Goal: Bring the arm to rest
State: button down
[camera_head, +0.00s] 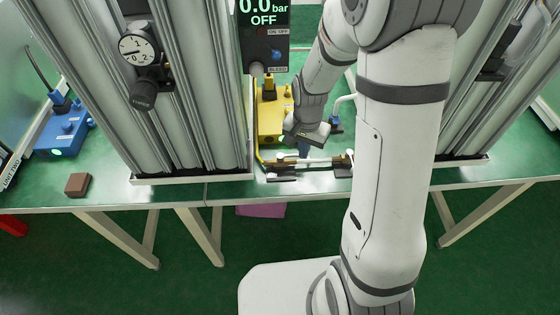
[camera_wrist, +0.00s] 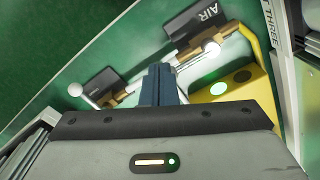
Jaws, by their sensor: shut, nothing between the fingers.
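My arm reaches down over the green bench between two grey metal columns. My gripper (camera_head: 304,150) is above a white rod-like fitting with brass parts (camera_head: 312,162) near the bench's front edge. In the wrist view my dark blue fingers (camera_wrist: 158,84) are together with nothing between them. They overlap the brass-and-white fitting (camera_wrist: 130,92) in that picture; I cannot tell whether they touch it. In the head view my wrist hides part of the bench behind it.
A yellow box (camera_head: 270,118) with a green light stands close behind my gripper. A display (camera_head: 263,20) reads 0.0 bar, OFF. A gauge (camera_head: 138,48) is on the left column (camera_head: 180,90). A brown block (camera_head: 78,183) and blue box (camera_head: 60,135) are at left.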

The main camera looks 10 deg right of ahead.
jog(key=shift+r+p, duration=0.5)
jog(key=shift+r, duration=0.6)
jog(key=s+d+r+n+t, duration=0.2)
jog(key=s+r+n, duration=0.4)
jog(key=s+r, duration=0.9)
notch_tip(320, 180, up, 3)
jog(key=shift+d+r+t, duration=0.1)
jog(key=shift+d+t, duration=0.3)
jog(key=shift+d, duration=0.2)
jog(key=shift+s, duration=0.1)
dwell(0.6)
